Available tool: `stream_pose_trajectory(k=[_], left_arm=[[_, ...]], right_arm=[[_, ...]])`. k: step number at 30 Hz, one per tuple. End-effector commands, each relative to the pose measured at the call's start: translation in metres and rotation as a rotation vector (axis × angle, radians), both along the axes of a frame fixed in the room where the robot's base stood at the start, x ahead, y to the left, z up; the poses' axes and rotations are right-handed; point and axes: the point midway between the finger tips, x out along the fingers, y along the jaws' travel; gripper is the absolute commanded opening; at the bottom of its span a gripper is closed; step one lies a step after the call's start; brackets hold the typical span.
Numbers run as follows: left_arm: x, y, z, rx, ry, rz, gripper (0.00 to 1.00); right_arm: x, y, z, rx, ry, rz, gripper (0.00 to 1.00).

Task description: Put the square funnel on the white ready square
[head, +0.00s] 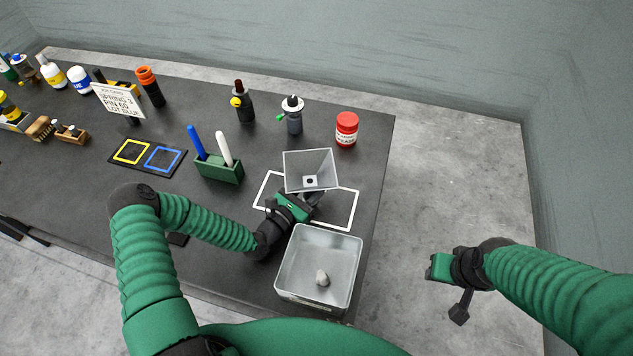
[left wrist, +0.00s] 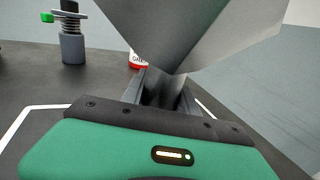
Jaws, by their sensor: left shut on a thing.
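The square funnel (head: 300,166) is grey with a wide square mouth facing up and a small outlet at its bottom. It also fills the top of the left wrist view (left wrist: 190,30). My left gripper (head: 312,197) is shut on its narrow lower part, which shows between the fingers in the left wrist view (left wrist: 163,90). The funnel is over the back part of the white ready square (head: 354,211), an outline on the dark table. I cannot tell how high its bottom is. My right gripper (head: 446,284) hangs empty over the floor; its finger gap is unclear.
A metal bin (head: 349,262) with a small grey lump stands just in front of the square. A green pen holder (head: 219,171) is at left. The table's right edge is close.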

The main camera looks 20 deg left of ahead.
Motion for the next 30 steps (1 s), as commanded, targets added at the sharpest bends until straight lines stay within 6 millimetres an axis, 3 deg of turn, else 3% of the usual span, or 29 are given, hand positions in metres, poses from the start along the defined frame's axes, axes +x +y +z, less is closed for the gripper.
stream_pose_trajectory(k=[3,4,9,20,23,30], left_arm=[[0.000,0.003,-0.003,-0.001,-0.001,0.002,0.00],[0.000,0.003,-0.003,-0.001,0.000,0.002,0.37],[0.001,0.000,-0.002,0.002,0.001,0.001,0.57],[-0.003,0.001,-0.001,0.002,0.002,0.002,0.57],[-0.019,0.010,-0.003,0.001,0.005,0.003,0.57],[-0.076,0.037,-0.002,0.002,0.004,0.005,0.57]], right_arm=[[0.000,0.000,-0.003,0.000,0.000,0.001,0.40],[0.000,0.000,-0.003,0.000,0.000,0.001,0.40],[0.000,0.001,-0.002,0.000,0.000,0.001,0.40],[0.000,0.000,-0.001,0.000,0.000,0.001,0.40],[0.000,0.000,-0.005,0.000,0.000,0.001,0.40],[0.000,0.001,-0.015,0.000,0.000,0.001,0.40]])
